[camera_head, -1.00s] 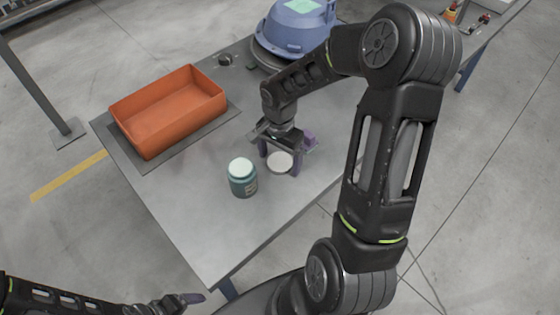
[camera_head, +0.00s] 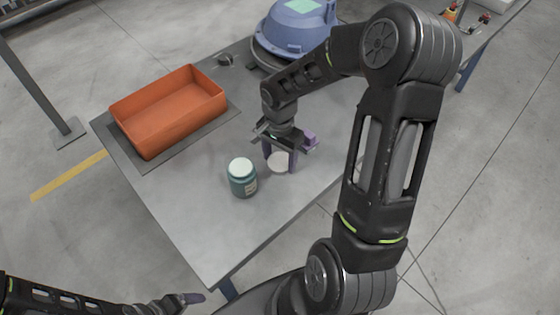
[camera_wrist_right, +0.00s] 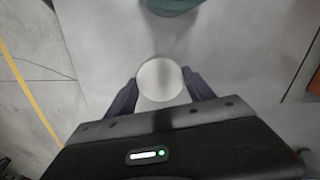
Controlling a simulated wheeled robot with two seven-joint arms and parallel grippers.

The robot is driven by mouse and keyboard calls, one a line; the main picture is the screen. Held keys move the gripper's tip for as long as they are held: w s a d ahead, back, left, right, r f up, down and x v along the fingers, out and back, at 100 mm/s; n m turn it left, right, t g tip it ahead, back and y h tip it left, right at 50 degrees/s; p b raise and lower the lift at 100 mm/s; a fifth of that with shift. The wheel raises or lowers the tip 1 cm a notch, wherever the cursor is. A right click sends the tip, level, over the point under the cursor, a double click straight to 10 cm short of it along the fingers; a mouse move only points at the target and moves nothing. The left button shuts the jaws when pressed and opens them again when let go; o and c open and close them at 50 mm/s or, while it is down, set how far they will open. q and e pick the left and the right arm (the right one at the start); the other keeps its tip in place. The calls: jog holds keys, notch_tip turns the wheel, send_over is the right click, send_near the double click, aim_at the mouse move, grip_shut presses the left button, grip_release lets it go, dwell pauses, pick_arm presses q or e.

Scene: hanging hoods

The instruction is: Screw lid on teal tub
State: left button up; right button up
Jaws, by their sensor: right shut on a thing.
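The teal tub (camera_head: 242,180) stands upright on the table, and its top looks white. Part of it shows at the top edge of the right wrist view (camera_wrist_right: 172,5). A round white lid (camera_head: 278,163) is on or just above the table, to the right of the tub. My right gripper (camera_head: 280,162) points down with its fingers shut on the lid's sides; the lid also shows between the fingers in the right wrist view (camera_wrist_right: 160,80). My left gripper (camera_head: 192,298) is at the bottom edge, off the table, and its jaws are too small to read.
An orange bin (camera_head: 170,112) stands on a dark mat at the table's left. A blue domed hood (camera_head: 296,30) sits at the back. The grey table (camera_head: 210,235) is clear in front of the tub.

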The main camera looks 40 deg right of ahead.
aim_at(280, 162)
jog(key=shift+r, duration=0.1)
notch_tip(280, 162, up, 10)
jog(key=b, duration=0.1)
dwell(0.5)
dwell(0.4)
jog(key=w+a+f+n, duration=0.1)
jog(key=w+a+n, duration=1)
jog(key=a+n, duration=0.3)
jog(key=shift+a, duration=0.5)
jog(key=shift+w, duration=0.1)
